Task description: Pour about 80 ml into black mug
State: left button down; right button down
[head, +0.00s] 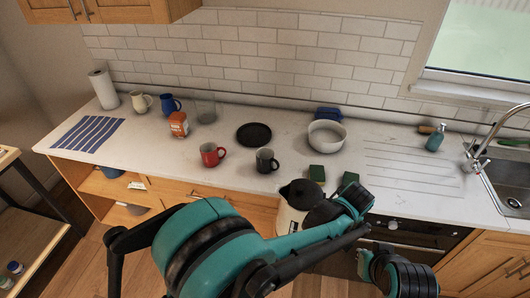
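The black mug (266,160) stands upright on the white counter, right of a red mug, with its handle toward the right. A white kettle (288,222) with a black lid is in front of the counter edge, below and right of the black mug and apart from it. My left arm reaches across the bottom to the kettle's right side. My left gripper (325,210) appears shut on the kettle's handle side and holds it up, though its fingers are partly hidden. My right gripper cannot be made out; only part of that arm shows at the lower right.
Two dark green blocks (317,174) lie near the front edge. A soap bottle (435,139) stands near the sink. Counter around the black mug is clear.

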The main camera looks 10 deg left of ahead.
aim_at(268, 163)
jog(key=i, duration=1)
